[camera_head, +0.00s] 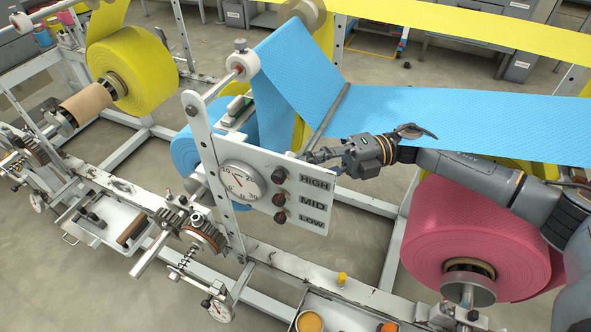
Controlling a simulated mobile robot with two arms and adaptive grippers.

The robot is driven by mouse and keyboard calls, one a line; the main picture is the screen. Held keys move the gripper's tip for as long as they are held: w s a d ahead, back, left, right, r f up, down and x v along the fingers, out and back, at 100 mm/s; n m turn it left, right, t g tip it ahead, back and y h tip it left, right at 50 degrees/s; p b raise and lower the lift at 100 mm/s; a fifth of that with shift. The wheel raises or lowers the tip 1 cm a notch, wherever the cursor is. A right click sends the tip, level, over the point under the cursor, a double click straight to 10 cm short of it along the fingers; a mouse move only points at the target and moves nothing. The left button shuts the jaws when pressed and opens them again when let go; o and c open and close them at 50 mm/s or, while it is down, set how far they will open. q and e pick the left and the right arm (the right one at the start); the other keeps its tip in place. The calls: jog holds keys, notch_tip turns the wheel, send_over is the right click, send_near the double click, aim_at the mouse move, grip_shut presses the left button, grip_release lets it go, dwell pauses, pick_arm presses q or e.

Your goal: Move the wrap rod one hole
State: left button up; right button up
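The wrap rod (329,115) is a grey bar, and the blue cloth web (450,118) bends at it. Its near end comes down to the top edge of a white plate (240,160) marked HIGH, MID and LOW. Dark round fittings sit beside the labels: HIGH (278,174), MID (278,198) and LOW (280,216). My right gripper (314,157) reaches in from the right, with its fingertips at the plate's upper right, close to the rod's near end. The fingers are too small to tell whether they grip it. My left gripper is out of view.
A pink roll (450,225) sits below my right arm. A yellow roll (130,70) is at the left. A dial (242,182) is on the plate, with gears (190,225) below it. A tray (345,316) stands at the bottom edge.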

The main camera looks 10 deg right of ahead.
grip_shut()
jog(key=shift+w, duration=0.1)
jog(key=w+d+b, duration=0.1)
jog(key=w+b, duration=0.1)
jog(key=w+d+b, duration=0.2)
jog(key=shift+w+d, duration=0.2)
jog(key=shift+w, duration=0.15)
dwell(0.7)
